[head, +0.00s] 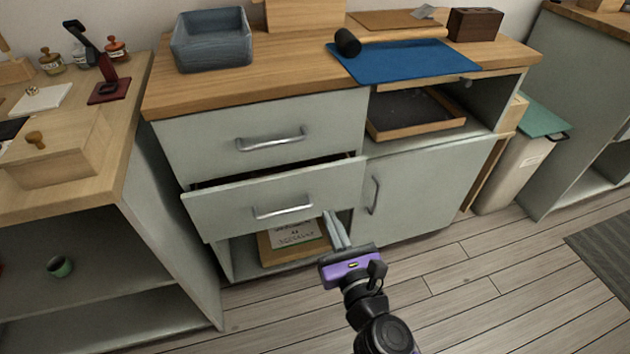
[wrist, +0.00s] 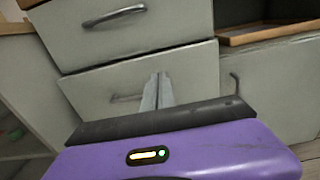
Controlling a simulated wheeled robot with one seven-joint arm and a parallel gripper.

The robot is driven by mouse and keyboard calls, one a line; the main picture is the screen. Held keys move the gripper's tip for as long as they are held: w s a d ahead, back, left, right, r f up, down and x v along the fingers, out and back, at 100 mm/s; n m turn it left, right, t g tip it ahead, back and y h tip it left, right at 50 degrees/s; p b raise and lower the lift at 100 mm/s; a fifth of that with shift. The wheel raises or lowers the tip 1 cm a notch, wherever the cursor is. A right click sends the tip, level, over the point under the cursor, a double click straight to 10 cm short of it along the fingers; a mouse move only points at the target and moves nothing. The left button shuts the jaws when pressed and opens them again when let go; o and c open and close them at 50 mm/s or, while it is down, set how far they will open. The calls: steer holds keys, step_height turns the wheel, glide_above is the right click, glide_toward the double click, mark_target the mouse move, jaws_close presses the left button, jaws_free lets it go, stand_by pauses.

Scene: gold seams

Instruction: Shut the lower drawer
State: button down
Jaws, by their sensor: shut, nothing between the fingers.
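The lower drawer (head: 277,197) is pulled out a little from the grey cabinet, with a dark gap along its top edge in the head view. Its front also shows in the wrist view (wrist: 92,90), partly hidden by my fingers. Its silver bar handle (head: 283,208) is at the middle of the front. My gripper (head: 330,214) is shut and empty, with its fingertips near the lower right part of the drawer front. In the wrist view my fingers (wrist: 158,78) point at the drawer front, right of its handle; I cannot tell whether they touch it.
The upper drawer (head: 262,132) looks closed. A cabinet door (head: 425,192) with a vertical handle is shut to the right. An open shelf with a box (head: 295,238) lies below the lower drawer. The wooden floor (head: 470,300) is clear at the right.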

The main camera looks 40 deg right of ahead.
mark_target(312, 175)
steer(key=x, duration=1.1)
steer(key=shift+w+f, duration=0.1)
steer(key=shift+w, duration=0.05)
steer(key=shift+w+d, duration=0.1)
steer(key=shift+p+x, duration=0.55)
steer(key=shift+x, duration=1.55)
